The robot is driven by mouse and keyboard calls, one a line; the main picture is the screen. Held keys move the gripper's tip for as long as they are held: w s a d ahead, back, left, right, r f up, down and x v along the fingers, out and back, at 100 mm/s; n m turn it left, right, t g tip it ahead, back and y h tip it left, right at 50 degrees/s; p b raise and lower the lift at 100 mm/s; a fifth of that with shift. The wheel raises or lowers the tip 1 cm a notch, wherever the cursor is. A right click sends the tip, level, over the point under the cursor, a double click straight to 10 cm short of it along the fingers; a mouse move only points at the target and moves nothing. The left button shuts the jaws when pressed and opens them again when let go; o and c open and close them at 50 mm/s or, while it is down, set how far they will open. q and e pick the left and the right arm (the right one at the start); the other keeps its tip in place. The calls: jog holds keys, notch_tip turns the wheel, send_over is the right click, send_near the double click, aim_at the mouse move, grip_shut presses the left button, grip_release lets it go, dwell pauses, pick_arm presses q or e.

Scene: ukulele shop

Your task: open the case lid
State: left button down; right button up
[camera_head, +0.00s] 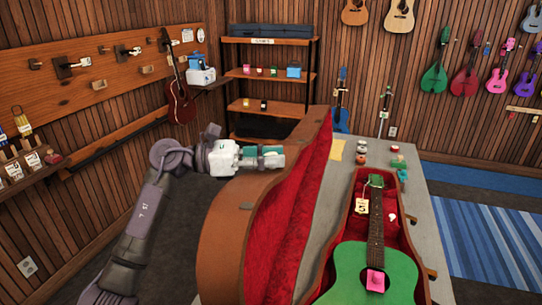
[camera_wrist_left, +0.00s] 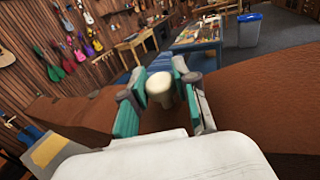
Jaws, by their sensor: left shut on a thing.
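The case lid (camera_head: 225,235) is brown outside with red lining. In the head view it stands raised on its left side, steeply tilted, with the lining facing right. The case's lower part (camera_head: 331,265) lies open on the table, holding a green ukulele (camera_head: 372,272). My left gripper (camera_head: 272,155) is at the lid's far upper part, shut on it; the exact contact is partly hidden. In the left wrist view the teal fingers (camera_wrist_left: 158,92) close around a small cream piece (camera_wrist_left: 159,88), with the brown lid (camera_wrist_left: 265,110) on both sides. My right gripper is not in view.
The grey table (camera_head: 425,210) has several small jars (camera_head: 362,146) and a yellow cloth (camera_head: 336,149) at its far end. A shelf rack (camera_head: 268,75) stands behind. A wall board (camera_head: 110,85) with hooks is on the left. Open floor and a blue rug (camera_head: 490,235) lie right.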

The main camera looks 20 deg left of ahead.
pick_arm(q)
jog(key=d+r+y, duration=0.1)
jog(key=d, duration=0.6)
jog(key=shift+s+d+m+b, duration=0.15)
jog(key=shift+d+m+b, duration=0.05)
jog(key=shift+m+b, duration=0.1)
jog(key=c, duration=0.9)
grip_release()
jog(key=shift+a, duration=0.1)
